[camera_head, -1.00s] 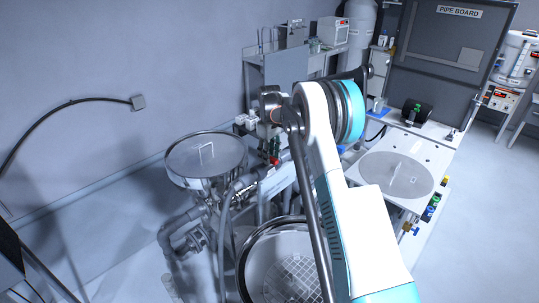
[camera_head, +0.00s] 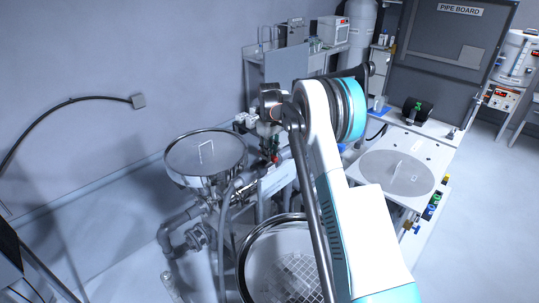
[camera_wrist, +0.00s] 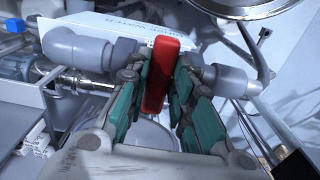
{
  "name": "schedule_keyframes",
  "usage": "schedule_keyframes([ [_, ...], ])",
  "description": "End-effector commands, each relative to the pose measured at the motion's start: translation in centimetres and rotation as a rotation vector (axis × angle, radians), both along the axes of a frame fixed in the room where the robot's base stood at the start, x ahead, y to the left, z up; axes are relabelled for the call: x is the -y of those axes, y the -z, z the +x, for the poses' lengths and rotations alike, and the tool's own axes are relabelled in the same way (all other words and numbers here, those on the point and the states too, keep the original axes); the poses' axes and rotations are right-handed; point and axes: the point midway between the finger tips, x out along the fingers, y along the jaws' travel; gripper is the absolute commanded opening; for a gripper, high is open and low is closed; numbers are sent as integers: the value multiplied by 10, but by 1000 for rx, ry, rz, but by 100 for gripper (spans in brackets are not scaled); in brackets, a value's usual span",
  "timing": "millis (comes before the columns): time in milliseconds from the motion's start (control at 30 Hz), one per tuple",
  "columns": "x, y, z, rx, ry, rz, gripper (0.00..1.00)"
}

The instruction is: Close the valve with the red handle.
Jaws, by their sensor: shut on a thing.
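The red handle (camera_wrist: 160,75) stands between the green-padded fingers of my gripper (camera_wrist: 158,98) in the wrist view. The fingers are shut on it from both sides. In that picture the handle runs across the line of the grey pipe (camera_wrist: 78,50), whose other end (camera_wrist: 230,82) shows to the right of the fingers. The valve body under the handle is mostly hidden by the fingers. In the head view, my gripper (camera_head: 268,143) is small and partly hidden by my arm, and only a bit of the red handle (camera_head: 275,158) shows.
A white label plate (camera_wrist: 110,28) sits behind the pipe. A round lidded hopper (camera_head: 205,155) stands left of my gripper. A round vessel with a grid (camera_head: 290,275) is below it. Grey pipes (camera_head: 180,225) and hoses crowd the space beneath.

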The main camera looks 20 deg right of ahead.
Motion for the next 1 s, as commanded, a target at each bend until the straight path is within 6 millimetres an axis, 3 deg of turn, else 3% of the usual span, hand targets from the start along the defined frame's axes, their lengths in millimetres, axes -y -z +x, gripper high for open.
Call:
schedule_keyframes([
  [200,0,0,0,0,4,1,0],
  [233,0,0,0,0,4,1,26],
  [300,0,0,0,0,4,1,42],
  [733,0,-6,0,0,2,1,42],
  [1000,0,-53,0,0,2,1,42],
])
